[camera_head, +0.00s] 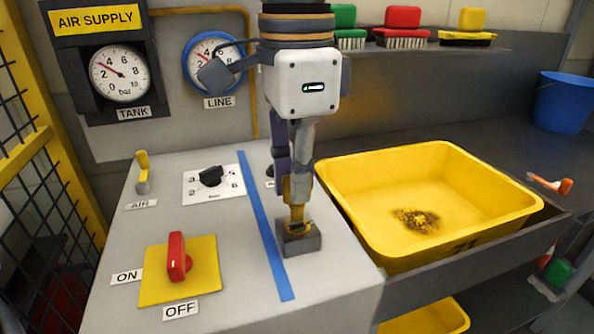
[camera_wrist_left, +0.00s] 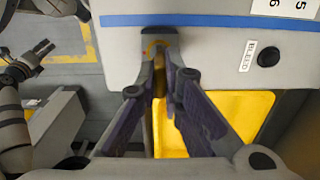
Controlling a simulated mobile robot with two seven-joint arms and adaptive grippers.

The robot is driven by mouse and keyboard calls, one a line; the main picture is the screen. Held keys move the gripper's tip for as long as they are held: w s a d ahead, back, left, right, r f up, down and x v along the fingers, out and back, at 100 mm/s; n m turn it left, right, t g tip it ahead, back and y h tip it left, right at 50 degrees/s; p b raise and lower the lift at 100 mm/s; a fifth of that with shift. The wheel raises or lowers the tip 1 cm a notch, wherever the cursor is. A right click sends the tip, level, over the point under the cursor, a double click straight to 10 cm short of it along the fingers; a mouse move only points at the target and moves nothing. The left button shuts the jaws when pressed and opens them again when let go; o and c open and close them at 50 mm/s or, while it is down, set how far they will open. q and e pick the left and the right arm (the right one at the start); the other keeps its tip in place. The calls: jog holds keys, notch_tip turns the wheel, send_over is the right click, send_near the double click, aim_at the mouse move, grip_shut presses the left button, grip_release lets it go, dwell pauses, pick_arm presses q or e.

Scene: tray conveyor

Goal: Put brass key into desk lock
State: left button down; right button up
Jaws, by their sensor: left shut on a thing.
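The desk lock is a small dark grey block (camera_head: 300,245) on the grey panel, right of the blue stripe. My left gripper (camera_head: 298,203) points down over it, shut on the brass key (camera_head: 296,190). The key's lower end meets the top of the lock; the fingers and brass parts hide whether it sits inside the keyway. In the left wrist view the lock (camera_wrist_left: 172,36) lies just beyond the left fingertips (camera_wrist_left: 166,72). My right gripper (camera_wrist_left: 22,66) seems to show at the left of that view, too small to tell its state.
A yellow tray (camera_head: 350,200) with a dark stain stands right of the panel. A red switch (camera_head: 177,258), a black selector knob (camera_head: 211,176) and a yellow air lever (camera_head: 142,172) stand on the panel. Gauges (camera_head: 119,75) and a shelf with brushes (camera_head: 403,38) are behind.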

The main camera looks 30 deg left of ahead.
pick_arm(q)
jog(key=shift+f, duration=1.6)
jog(key=c, duration=1.7)
grip_release()
jog(key=shift+o, duration=0.2)
notch_tip(320, 180, up, 12)
jog(key=shift+s, duration=0.1)
